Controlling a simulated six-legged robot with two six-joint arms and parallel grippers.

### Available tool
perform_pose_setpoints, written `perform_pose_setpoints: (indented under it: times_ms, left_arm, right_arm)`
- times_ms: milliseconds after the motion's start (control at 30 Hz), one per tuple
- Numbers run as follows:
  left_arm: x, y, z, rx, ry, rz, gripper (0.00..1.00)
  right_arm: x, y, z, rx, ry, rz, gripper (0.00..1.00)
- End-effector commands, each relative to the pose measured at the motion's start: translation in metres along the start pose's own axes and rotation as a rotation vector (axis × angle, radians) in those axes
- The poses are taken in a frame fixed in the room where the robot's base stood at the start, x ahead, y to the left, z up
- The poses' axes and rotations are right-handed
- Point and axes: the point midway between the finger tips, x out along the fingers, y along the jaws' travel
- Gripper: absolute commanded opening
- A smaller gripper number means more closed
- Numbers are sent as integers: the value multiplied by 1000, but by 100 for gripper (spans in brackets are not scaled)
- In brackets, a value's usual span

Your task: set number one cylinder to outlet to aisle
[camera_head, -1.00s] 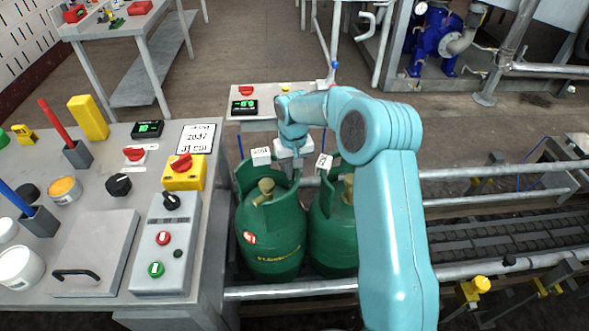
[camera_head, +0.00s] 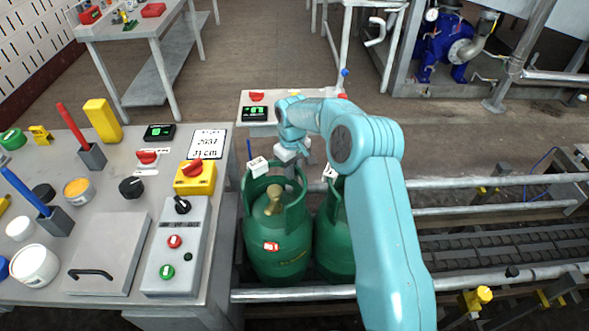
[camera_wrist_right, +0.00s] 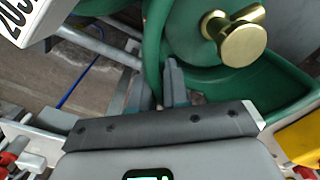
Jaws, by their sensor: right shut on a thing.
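Two green gas cylinders stand side by side on the conveyor, the left cylinder (camera_head: 277,250) and the right cylinder (camera_head: 332,252). The left one has a brass valve (camera_head: 274,197) inside its collar and a white tag. The right one is partly hidden by my right arm. My right gripper (camera_head: 303,162) is at the far right side of the left cylinder's collar. In the wrist view my right gripper (camera_wrist_right: 168,90) is shut on the green collar, beside the brass valve (camera_wrist_right: 240,40). I cannot read a cylinder number. My left gripper is not in view.
A grey console (camera_head: 110,185) with switches, a lidded box and pots stands at the left. A small panel (camera_head: 240,116) with a display is behind the cylinders. Conveyor rails (camera_head: 500,182) run right, with free rollers (camera_head: 510,245) between them.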

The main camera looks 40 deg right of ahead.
Motion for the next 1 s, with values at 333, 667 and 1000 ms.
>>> perform_pose_setpoints:
  times_ms: [333,667,1000]
  left_arm:
    - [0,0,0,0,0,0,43]
    - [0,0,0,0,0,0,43]
    - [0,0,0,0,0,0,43]
  right_arm:
    - [-3,0,-4,-1,15,1,0]
    - [-2,0,-2,-2,7,1,37]
    - [-45,0,-2,-1,10,3,37]
